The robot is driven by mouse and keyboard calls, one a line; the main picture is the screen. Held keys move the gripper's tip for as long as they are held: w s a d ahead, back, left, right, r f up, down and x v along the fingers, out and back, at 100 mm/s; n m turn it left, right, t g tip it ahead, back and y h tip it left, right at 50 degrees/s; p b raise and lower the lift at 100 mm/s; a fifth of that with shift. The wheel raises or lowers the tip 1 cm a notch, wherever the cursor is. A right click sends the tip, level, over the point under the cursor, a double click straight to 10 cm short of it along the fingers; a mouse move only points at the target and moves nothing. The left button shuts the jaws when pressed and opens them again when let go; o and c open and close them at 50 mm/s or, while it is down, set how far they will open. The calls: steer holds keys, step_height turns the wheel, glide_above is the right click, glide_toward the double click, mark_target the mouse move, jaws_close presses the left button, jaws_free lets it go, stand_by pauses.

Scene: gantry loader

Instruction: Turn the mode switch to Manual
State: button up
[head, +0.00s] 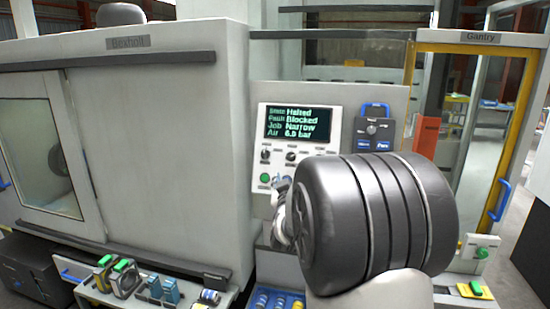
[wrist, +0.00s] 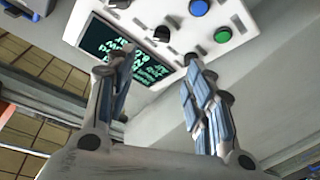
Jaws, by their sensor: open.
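The control panel (head: 257,135) has a screen (head: 297,123) reading Halted, Blocked, Narrow and 6.0 bar. Below the screen are black rotary knobs (head: 265,155) and a green button (head: 264,178). The labels are too small to tell which knob is the mode switch. My gripper (head: 281,190) is in front of the panel's lower part, partly hidden by my arm. In the wrist view my gripper (wrist: 158,58) is open and empty, its fingers spread. One black knob (wrist: 162,35) shows just beyond the gap, and another (wrist: 190,58) is by the right fingertip. Contact cannot be told.
A pendant with a blue handle (head: 374,107) hangs right of the panel. A low shelf (head: 185,292) with green and blue items runs below. My arm blocks the centre right.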

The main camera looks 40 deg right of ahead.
mark_target(290, 157)
steer(key=x, duration=1.5)
steer(key=c, duration=1.1)
